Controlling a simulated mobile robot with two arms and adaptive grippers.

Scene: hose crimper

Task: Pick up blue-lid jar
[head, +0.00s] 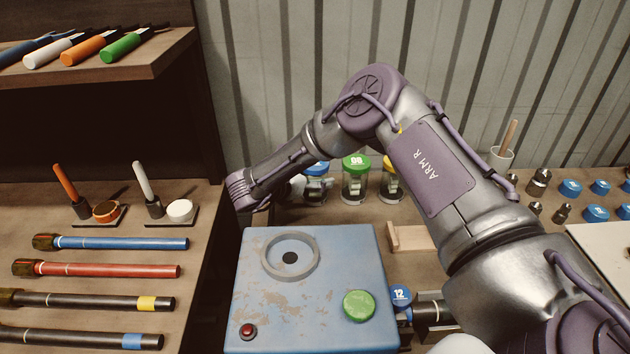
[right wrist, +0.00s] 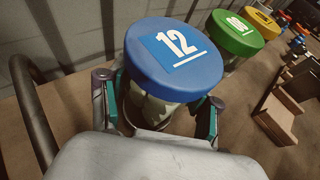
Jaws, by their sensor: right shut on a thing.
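The blue-lid jar (head: 317,170) stands upright at the left end of a row of jars behind the crimper. In the right wrist view its blue lid (right wrist: 173,58) shows a white 12, with the clear body below it. My right gripper (right wrist: 158,112) is shut around the jar body just under the lid, one finger on each side. In the head view my right gripper (head: 298,187) is small and partly hidden by my wrist, at the jar's left side. I cannot tell whether the jar touches the table. My left gripper is out of view.
A green-lid jar (head: 356,178) stands close to the right, then a yellow-lid jar (head: 392,182) partly behind my arm. The blue crimper box (head: 305,310) with a green button is in front. A wooden block (head: 410,237) lies right of it. A corrugated wall is behind.

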